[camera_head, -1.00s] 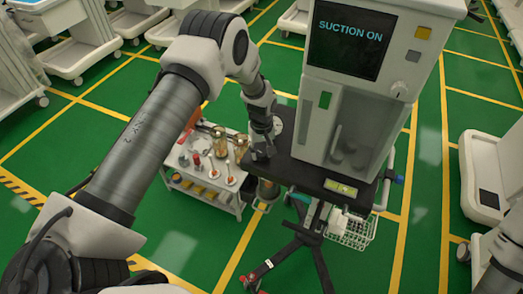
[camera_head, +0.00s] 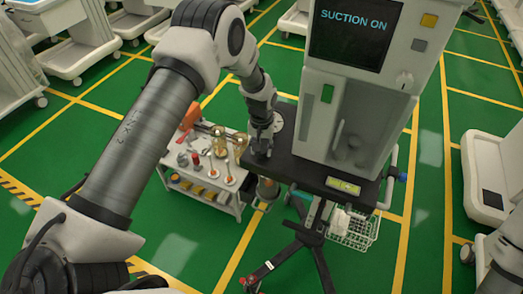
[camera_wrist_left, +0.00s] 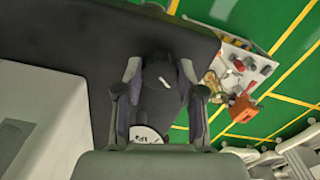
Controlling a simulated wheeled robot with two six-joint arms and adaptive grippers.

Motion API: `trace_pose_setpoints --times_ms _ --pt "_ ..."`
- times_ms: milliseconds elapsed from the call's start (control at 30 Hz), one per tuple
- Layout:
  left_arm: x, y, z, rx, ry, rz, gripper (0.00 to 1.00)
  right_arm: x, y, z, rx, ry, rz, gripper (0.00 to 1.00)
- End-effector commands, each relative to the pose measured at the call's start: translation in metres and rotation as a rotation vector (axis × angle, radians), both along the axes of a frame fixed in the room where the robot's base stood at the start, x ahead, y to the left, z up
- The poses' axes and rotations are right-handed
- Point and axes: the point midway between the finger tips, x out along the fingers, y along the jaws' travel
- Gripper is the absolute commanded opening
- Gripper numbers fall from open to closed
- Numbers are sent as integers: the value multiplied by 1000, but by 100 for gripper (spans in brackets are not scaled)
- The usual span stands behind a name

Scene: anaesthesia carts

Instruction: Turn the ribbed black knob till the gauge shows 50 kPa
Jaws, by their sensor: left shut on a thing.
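The black knob (camera_wrist_left: 160,82) sits between the two fingers of my left gripper (camera_wrist_left: 160,88) in the left wrist view. A small white mark shows on its top, but its ribs are hard to make out. The gripper is shut on it from both sides. In the head view my left gripper (camera_head: 261,147) points down at the left end of the dark shelf, and its fingers hide the knob. The white gauge (camera_wrist_left: 148,133) is partly covered by my gripper in the wrist view; its needle and reading are too small to tell. My right gripper is out of view.
The white suction unit (camera_head: 317,125) stands on the dark shelf (camera_head: 300,175), right of my left gripper, its screen reading "SUCTION ON". A white cart (camera_head: 228,198) with tools is left of the shelf. A wire basket (camera_head: 355,230) hangs below.

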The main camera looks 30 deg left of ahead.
Motion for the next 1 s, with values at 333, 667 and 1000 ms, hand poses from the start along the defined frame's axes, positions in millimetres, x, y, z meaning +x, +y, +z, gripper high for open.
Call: trace_pose_setpoints --times_ms 333,667,1000 --pt "2 0 1 1 -6 -128 4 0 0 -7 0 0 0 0" --pt "2 0 2 1 -7 -139 4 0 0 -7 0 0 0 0" --pt "1 0 1 0 -4 -138 64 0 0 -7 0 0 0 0"
